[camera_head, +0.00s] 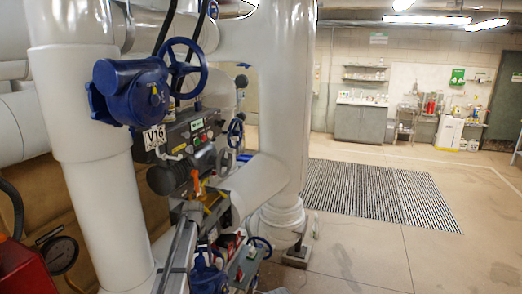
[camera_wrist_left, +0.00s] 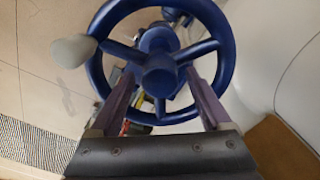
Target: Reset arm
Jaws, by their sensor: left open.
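My left gripper (camera_wrist_left: 158,82) is open in the left wrist view. Its two purple-grey fingers stand apart, one on each side of the hub of a blue handwheel (camera_wrist_left: 226,45). The wheel has several spokes and a pale grey knob (camera_wrist_left: 72,51) on its rim. I cannot tell whether the fingers touch the wheel, and nothing is visibly gripped. In the head view I cannot clearly separate my left gripper from the crowded valve equipment. A large blue handwheel (camera_head: 203,67) is at upper left there, beside a blue valve body (camera_head: 130,90). My right gripper is not in view.
Thick white pipes (camera_head: 95,110) stand around the valves. A control panel (camera_head: 190,138) marked V16 is below the large wheel. A gauge (camera_head: 60,254) and red equipment (camera_head: 25,272) are at lower left. A ribbed mat (camera_head: 365,190) lies on the open floor at right.

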